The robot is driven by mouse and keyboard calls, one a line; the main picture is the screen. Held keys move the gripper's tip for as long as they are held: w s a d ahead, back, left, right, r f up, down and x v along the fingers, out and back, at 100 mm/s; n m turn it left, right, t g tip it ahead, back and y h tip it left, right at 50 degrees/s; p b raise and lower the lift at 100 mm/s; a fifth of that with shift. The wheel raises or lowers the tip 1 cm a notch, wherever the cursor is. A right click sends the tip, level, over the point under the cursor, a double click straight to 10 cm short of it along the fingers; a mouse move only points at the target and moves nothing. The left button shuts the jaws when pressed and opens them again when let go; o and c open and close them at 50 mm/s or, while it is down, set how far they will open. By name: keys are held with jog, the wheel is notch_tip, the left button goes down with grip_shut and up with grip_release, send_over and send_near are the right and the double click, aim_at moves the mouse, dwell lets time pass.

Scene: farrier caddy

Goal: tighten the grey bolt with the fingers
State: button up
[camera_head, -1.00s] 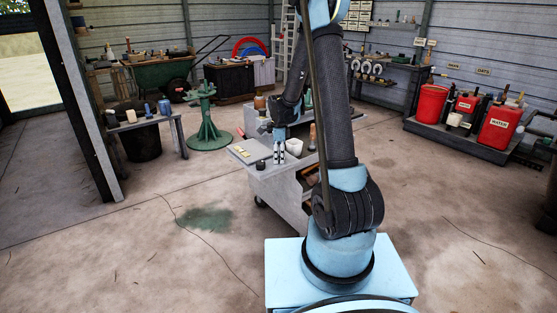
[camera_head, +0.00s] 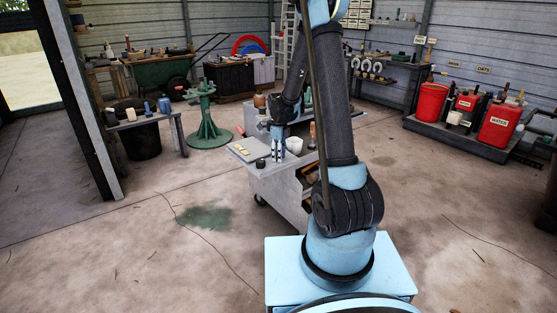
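The grey wheeled caddy (camera_head: 278,186) stands mid-floor, with a flat top and open shelves on its right side. My gripper (camera_head: 278,158) points down over the caddy's top near its front edge, its fingers pale blue and dark. The grey bolt cannot be made out at this size; the fingers may hide it. Whether the fingers are apart or closed on something is too small to tell. A small dark round piece (camera_head: 260,163) sits on the top just left of the fingers, and a white cup (camera_head: 294,145) stands to their right.
A light panel with yellowish pieces (camera_head: 243,151) lies at the caddy's left. A green stand (camera_head: 207,130) and a small bench (camera_head: 150,122) are farther left. Red containers (camera_head: 499,124) stand on a low platform at right.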

dwell(0.4)
jog(key=shift+r, duration=2.5)
jog(key=shift+s+r, duration=0.1)
jog(key=shift+s, duration=0.05)
jog(key=s+d+r+n+t, duration=0.1)
jog(key=s+d+r+n, duration=0.4)
jog(key=s, duration=0.5)
jog(key=s+d+r+n, duration=0.4)
jog(key=s+r+n, duration=0.2)
jog(key=s, duration=0.3)
jog(key=s+d+f+n, duration=0.2)
jog(key=s+n, duration=0.3)
jog(key=s, duration=0.4)
jog(key=s+d+f+n+t, duration=0.1)
jog(key=s+d+f+n, duration=0.1)
jog(key=s+n, duration=0.4)
jog(key=shift+s+f, duration=0.45)
jog(key=shift+s, duration=1.1)
